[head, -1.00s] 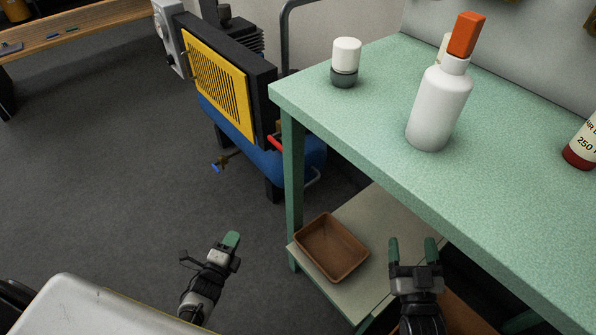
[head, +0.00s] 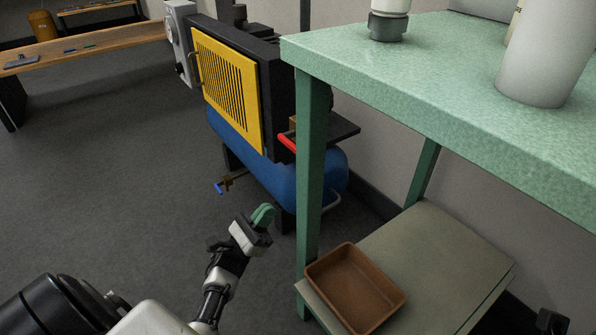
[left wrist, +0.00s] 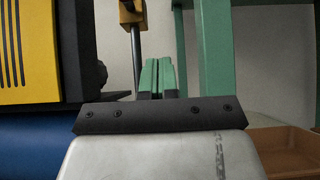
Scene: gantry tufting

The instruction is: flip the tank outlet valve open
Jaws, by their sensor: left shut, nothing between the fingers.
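The compressor (head: 235,90) has a blue tank (head: 262,165) under a yellow grille. A red lever handle (head: 287,143) sticks out above the tank, beside the green table leg. A small brass valve with a blue handle (head: 219,188) sits low at the tank's left end. The frames do not label which is the outlet valve. My left gripper (head: 263,215) is shut and empty, in front of and below the tank, apart from both handles. Its green fingers are together in the left wrist view (left wrist: 158,76). The red lever is not visible there. My right gripper's fingers are out of view.
A green table (head: 400,85) with bottles stands at right, its leg (head: 310,170) close to the tank. A brown tray (head: 315,268) sits on the lower shelf (head: 430,260). Floor (head: 120,150) left of the compressor is clear. A wooden bench (head: 100,45) stands behind.

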